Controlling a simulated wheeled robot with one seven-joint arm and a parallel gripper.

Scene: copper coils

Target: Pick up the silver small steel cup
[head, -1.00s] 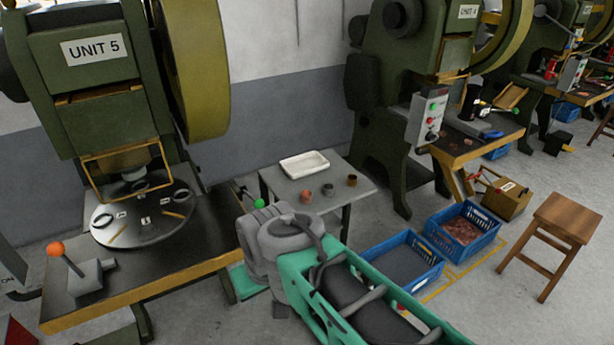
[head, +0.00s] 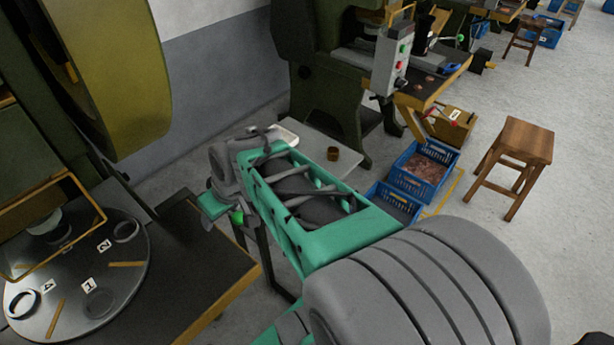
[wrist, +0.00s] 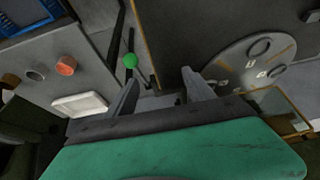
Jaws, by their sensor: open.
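The silver small steel cup (wrist: 36,73) stands on a small grey table (wrist: 28,98) at the left of the wrist view, between a copper-coloured cup (wrist: 66,65) and a brown cup (wrist: 10,80). In the head view my arm hides the silver cup and the copper-coloured one; only the brown cup (head: 333,154) shows. My gripper (wrist: 159,80) is open and empty, off to the right of the cups and the table in the wrist view. Its fingers are not clear in the head view.
A white tray (wrist: 80,105) lies on the small table near the cups. The press bench with its round plate (head: 128,270) is at left. Blue crates (head: 421,168) and a wooden stool (head: 514,150) stand at right on the floor.

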